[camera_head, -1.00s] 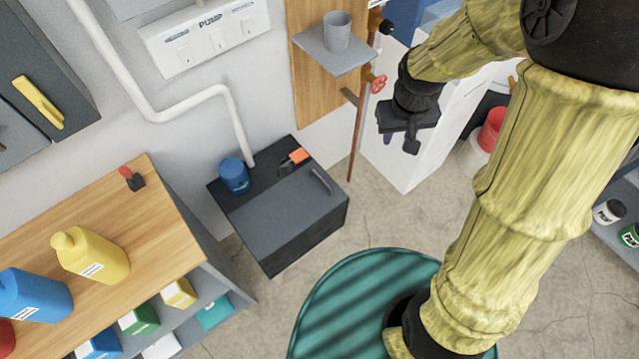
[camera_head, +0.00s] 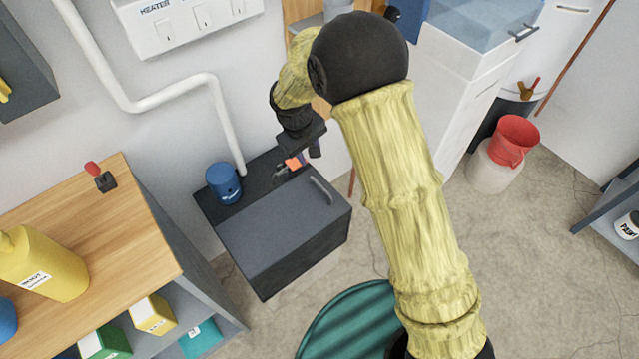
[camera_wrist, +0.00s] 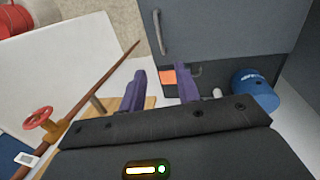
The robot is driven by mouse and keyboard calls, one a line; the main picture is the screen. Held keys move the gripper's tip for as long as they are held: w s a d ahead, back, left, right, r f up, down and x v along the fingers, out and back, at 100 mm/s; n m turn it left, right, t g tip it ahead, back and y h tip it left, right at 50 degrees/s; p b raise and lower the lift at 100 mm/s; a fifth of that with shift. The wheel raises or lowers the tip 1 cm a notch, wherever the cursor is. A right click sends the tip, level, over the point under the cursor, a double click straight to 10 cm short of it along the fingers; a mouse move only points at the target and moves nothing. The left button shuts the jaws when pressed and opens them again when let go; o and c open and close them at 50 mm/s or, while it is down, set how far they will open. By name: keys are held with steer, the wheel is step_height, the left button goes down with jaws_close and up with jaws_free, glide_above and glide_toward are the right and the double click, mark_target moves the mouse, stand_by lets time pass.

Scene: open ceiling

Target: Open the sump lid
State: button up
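The sump is a dark grey box on the floor against the wall, and its lid (camera_head: 275,215) lies flat and closed on top. A curved grey handle (camera_head: 321,190) stands on the lid's right side; it also shows at the top of the wrist view (camera_wrist: 158,33). My gripper (camera_head: 312,147) is above the back right of the box, near an orange item (camera_head: 294,163) on the box's back strip. In the wrist view my gripper's two purple fingers (camera_wrist: 160,88) are apart with nothing between them. The handle is beyond the fingertips, not touched.
A blue cylinder (camera_head: 223,182) stands on the back left of the box. A wooden-topped shelf (camera_head: 120,230) is close on the left. A copper pipe with a red valve wheel (camera_wrist: 40,118) shows left in the wrist view.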

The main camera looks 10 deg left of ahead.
mark_target(320, 186)
steer(key=w+f, duration=0.1)
steer(key=f, duration=0.4)
steer(key=d+f+b, duration=0.1)
steer(key=f, duration=0.5)
steer(key=w+d+f+b, duration=0.1)
steer(key=f, duration=0.5)
steer(key=shift+w+d, duration=0.2)
steer(key=shift+w, duration=0.1)
jaws_close()
